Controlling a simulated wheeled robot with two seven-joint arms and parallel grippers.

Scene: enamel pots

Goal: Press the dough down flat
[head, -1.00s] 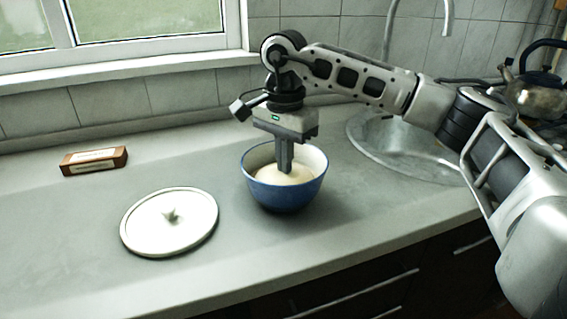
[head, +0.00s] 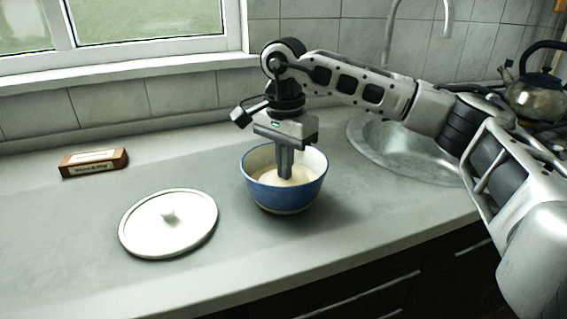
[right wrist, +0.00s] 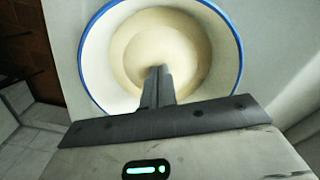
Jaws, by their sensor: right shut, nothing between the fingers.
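The pale dough (head: 297,176) lies in the bottom of a blue enamel bowl (head: 288,197) with a white inside. In the right wrist view the dough (right wrist: 188,50) is a round cream disc within the blue-rimmed bowl (right wrist: 92,62). My right gripper (head: 285,177) points straight down into the bowl, its fingers shut with nothing between them. Its fingertips (right wrist: 158,70) are at the middle of the dough and appear to touch it. The fingers hide part of the dough. My left gripper is not in view.
A white round lid (head: 180,237) with a knob lies left of the bowl. A brown box (head: 93,162) lies farther back left. A steel sink (head: 368,147) is behind right, with a kettle (head: 535,97) beyond it. The counter's front left is clear.

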